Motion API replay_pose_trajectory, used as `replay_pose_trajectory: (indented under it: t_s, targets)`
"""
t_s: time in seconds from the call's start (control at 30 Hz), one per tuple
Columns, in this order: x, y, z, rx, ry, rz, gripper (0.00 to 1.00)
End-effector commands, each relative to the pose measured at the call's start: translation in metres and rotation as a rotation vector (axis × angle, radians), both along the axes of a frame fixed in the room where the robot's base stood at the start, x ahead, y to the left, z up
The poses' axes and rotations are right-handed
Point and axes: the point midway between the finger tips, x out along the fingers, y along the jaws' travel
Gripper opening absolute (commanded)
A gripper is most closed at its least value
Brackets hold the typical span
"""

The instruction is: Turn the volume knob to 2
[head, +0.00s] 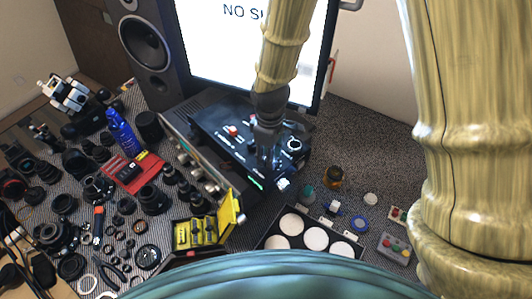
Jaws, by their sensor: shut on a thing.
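A black control box (215,125) with a sloped panel sits on top of a grey unit below the screen. Its panel has small white markings, a red control (232,131), a white-ringed dial (294,144) and a lit green strip near the front edge. My gripper (267,158) points down onto the right part of this panel, left of the white-ringed dial. It is shut on what appears to be the volume knob, which the fingers hide. The knob's setting and its number marks cannot be read.
A speaker (145,50) and a lit screen (225,45) stand behind. Lenses, a blue bottle (122,132) and a red tray (132,172) crowd the left. A yellow case (232,208) and a palette of white discs (291,224) lie in front.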

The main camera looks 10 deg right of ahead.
Motion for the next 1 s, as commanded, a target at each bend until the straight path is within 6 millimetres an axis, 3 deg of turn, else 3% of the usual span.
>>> replay_pose_trajectory:
  t_s: [0.5,1.0]
  targets:
    - [-0.0015,-0.0034,-0.0003,-0.006,0.006,-0.443,0.09]
    - [-0.0021,-0.0032,-0.0013,-0.006,0.007,-0.616,0.09]
